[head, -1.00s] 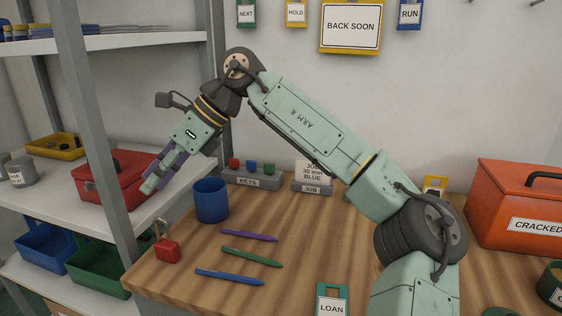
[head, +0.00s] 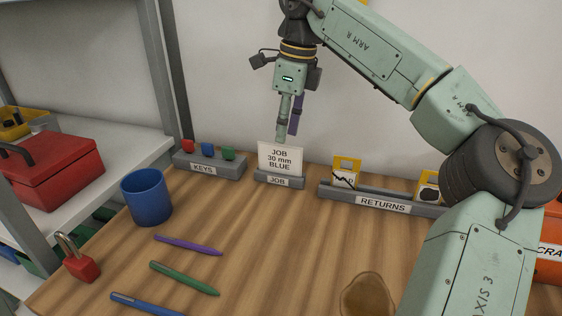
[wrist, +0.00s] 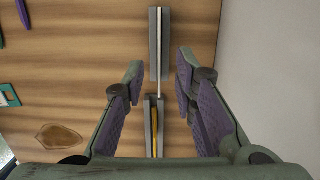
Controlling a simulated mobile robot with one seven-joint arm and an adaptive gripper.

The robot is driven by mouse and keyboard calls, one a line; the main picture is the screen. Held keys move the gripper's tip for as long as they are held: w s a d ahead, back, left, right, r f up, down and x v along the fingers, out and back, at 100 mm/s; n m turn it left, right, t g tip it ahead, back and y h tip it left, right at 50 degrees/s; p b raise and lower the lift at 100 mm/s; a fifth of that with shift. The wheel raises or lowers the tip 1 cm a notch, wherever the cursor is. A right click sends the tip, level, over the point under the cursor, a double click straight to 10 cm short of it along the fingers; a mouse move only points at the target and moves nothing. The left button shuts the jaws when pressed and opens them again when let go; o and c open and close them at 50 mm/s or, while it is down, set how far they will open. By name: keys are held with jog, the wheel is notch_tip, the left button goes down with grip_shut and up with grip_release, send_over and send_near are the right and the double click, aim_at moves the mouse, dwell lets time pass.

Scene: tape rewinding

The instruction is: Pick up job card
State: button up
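The job card (head: 280,159) is white with black text "JOB 30 mm BLUE". It stands upright in a grey holder labelled JOB (head: 279,181) at the back of the bench. My gripper (head: 284,138) points down just above the card's top edge in the head view. In the wrist view my gripper (wrist: 159,70) is open, with one finger on each side. The card (wrist: 160,60) shows edge-on as a thin white line between the fingers. Whether the fingertips reach below its top edge is hard to tell.
The RETURNS rack (head: 384,203) with yellow-framed items stands close right of the JOB holder. The KEYS rack (head: 210,167) is on the left. A blue cup (head: 147,197), red padlock (head: 78,262) and pens lie front left. A brown stain (head: 367,298) marks the bench.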

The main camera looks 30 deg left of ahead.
aim_at(280, 151)
jog(key=shift+s+a+f+p, duration=0.1)
jog(key=shift+a+f+p, duration=0.15)
jog(key=shift+f, duration=1.2)
jog(key=shift+s+a+f+p, duration=0.1)
jog(key=shift+a+f, duration=0.15)
jog(key=shift+f, duration=1.15)
jog(key=shift+f, duration=0.25)
jog(key=shift+c, duration=0.5)
grip_shut()
